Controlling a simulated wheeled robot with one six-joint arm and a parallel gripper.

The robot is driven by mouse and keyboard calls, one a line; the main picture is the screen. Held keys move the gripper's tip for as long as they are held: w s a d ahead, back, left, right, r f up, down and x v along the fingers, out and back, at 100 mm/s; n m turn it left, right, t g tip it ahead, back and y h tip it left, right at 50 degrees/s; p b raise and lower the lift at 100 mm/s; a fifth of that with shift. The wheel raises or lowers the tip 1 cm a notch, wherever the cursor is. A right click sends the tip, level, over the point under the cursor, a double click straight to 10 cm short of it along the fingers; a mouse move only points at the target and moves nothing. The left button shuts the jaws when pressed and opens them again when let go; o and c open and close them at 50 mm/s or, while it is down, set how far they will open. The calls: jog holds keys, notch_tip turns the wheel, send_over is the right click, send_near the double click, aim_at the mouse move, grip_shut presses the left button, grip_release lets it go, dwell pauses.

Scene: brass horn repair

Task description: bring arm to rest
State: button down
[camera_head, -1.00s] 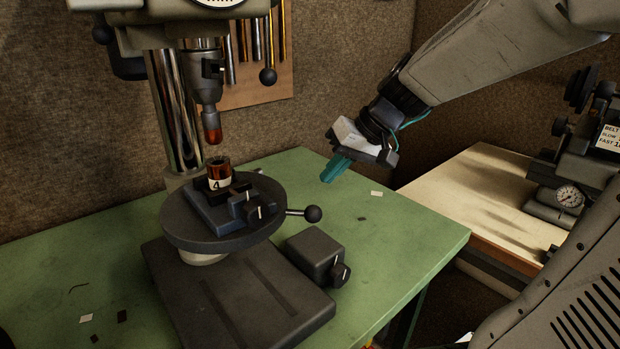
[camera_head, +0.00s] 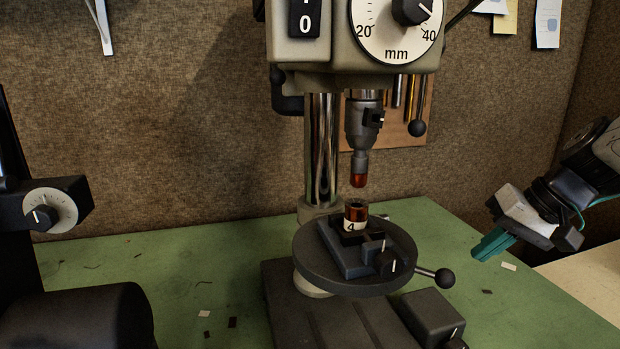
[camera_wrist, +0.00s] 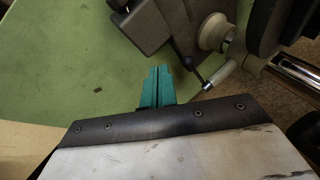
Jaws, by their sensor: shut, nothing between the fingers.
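My gripper (camera_head: 491,246) is at the right in the head view, over the right part of the green bench, to the right of the drill press. Its teal fingers are shut together with nothing between them, and they point down and left. The shut teal fingers also show in the wrist view (camera_wrist: 157,82), above the green surface. My gripper is apart from the press and from everything on it. The far part of my arm runs out of the head view at the right edge.
The drill press (camera_head: 350,70) stands mid-bench. Its round table (camera_head: 310,260) carries a vise (camera_head: 345,250) holding an amber piece marked 4 (camera_head: 354,213). A black-knobbed lever (camera_head: 444,277) sticks out towards my gripper. The green bench (camera_head: 200,270) has small scraps. A dark machine (camera_head: 75,315) stands left.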

jog(key=s+a+f+n+g+h, duration=0.1)
jog(key=s+a+h, duration=0.1)
jog(key=s, duration=0.6)
jog(key=s+a+f+n+g+h, duration=0.1)
jog(key=s+a+h, duration=0.1)
jog(key=s, duration=0.6)
jog(key=shift+a+h, duration=0.4)
jog(key=shift+a, duration=0.35)
